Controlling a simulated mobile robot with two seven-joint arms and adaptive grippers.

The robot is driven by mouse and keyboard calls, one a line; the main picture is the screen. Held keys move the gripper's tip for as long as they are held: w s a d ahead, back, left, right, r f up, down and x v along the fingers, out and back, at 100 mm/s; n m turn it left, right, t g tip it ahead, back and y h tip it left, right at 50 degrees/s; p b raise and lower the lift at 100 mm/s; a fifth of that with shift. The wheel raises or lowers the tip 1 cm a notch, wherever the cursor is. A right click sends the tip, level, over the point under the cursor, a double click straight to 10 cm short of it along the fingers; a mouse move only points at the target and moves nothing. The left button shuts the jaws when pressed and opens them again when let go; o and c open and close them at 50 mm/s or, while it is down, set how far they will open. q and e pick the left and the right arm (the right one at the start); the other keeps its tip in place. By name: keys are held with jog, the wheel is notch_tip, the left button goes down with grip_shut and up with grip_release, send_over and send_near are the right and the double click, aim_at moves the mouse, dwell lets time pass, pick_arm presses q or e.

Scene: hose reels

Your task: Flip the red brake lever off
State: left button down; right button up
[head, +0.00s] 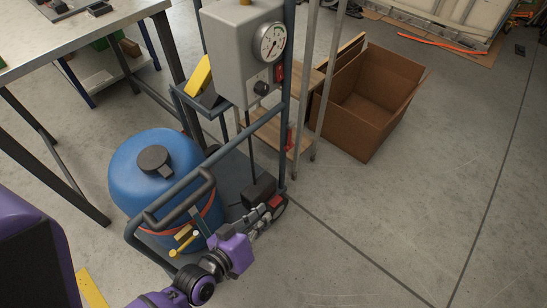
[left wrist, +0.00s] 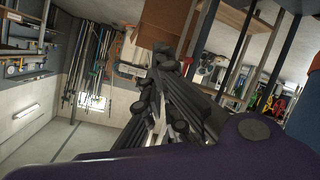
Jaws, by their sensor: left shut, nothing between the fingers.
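The red brake lever (head: 276,201) shows as a small red piece low on the cart, by a dark caster wheel at the right corner of its base. My left gripper (head: 268,211) is shut and empty, with its fingertips right at the red lever. I cannot tell whether they touch it. In the left wrist view, my left gripper (left wrist: 165,105) fills the middle with its dark fingers together. I cannot make out the lever there. My right gripper is not in view.
The cart carries a blue tank (head: 150,165), a tubular handle (head: 180,195) and a grey box with a round gauge (head: 270,41). An open cardboard box (head: 352,135) stands behind it to the right. A metal table (head: 75,42) stands at left. The floor at right is clear.

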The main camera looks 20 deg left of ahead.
pick_arm(q)
jog(key=w+a+f+n+t+y+b, duration=0.1)
jog(key=w+a+f+n+t+b, duration=0.15)
jog(key=w+b, duration=0.35)
jog(key=w+a+f+n+t+y+b, duration=0.1)
jog(key=w+f+n+t+b, duration=0.1)
jog(key=w+n+b, duration=0.35)
jog(key=w+a+n+y+b, duration=0.2)
jog(key=w+a+n+y, duration=0.3)
jog(key=a+n, duration=0.2)
jog(key=shift+w+t, duration=0.25)
jog(key=shift+t, duration=0.2)
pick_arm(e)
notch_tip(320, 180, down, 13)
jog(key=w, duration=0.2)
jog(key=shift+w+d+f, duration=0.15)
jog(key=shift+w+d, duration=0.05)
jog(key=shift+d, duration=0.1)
pick_arm(q)
jog(key=w+d+b, duration=0.2)
jog(key=w+b, duration=0.1)
jog(key=w, duration=0.6)
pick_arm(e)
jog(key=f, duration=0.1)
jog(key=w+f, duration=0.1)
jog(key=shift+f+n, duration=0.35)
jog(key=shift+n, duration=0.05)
